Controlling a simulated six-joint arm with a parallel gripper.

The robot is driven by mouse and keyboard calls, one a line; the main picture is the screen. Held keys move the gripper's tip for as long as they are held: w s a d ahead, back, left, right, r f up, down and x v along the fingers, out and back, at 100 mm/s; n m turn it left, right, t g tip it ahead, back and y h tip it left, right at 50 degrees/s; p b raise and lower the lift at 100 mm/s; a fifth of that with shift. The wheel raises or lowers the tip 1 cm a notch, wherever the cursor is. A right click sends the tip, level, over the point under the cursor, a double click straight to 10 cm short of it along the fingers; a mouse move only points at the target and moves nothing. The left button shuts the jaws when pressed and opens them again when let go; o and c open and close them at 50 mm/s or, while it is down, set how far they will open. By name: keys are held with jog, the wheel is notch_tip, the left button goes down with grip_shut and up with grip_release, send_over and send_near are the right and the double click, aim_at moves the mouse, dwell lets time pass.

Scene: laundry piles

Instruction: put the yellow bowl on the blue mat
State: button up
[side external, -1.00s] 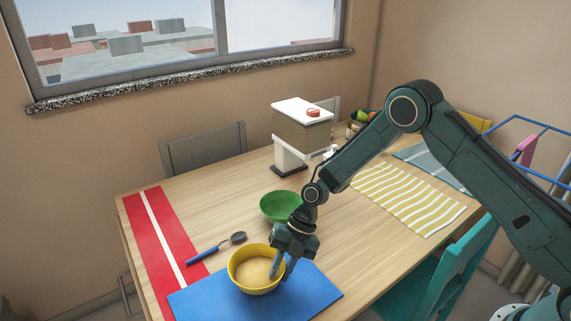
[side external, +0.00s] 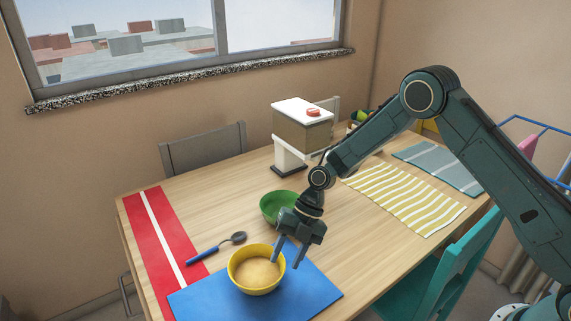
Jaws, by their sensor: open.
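The yellow bowl (side external: 256,287) sits upright on the blue mat (side external: 313,291), towards the mat's back edge. It holds something tan. My gripper (side external: 286,262) is open just to the right of the bowl and above the mat. One finger is close to the bowl's right rim; I cannot tell whether it touches. The other finger is farther right, clear of the bowl.
A green bowl (side external: 279,207) stands behind my gripper. A blue-handled spoon (side external: 217,247) lies left of the yellow bowl, near a red striped runner (side external: 150,237). A dispenser (side external: 301,137) stands at the back. A yellow striped cloth (side external: 410,198) lies at right.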

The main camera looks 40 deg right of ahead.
jog(key=v, duration=0.8)
dwell(0.4)
jog(key=s+d+r+m+t+h, duration=0.25)
jog(key=s+r+m, duration=0.4)
jog(key=r, duration=0.35)
jog(key=s+d+r+m+t+h, duration=0.1)
jog(key=s+d+r+m, duration=0.35)
jog(key=r+m, duration=0.45)
jog(key=s+d+r+m+t+h, duration=0.1)
jog(key=s+d+r+m, duration=0.1)
jog(key=s+m, duration=0.5)
jog(key=s+d+r+m+t+h, duration=0.2)
jog(key=s+d+m, duration=0.2)
jog(key=s+m, duration=0.3)
jog(key=s, duration=0.5)
jog(key=shift+r, duration=0.35)
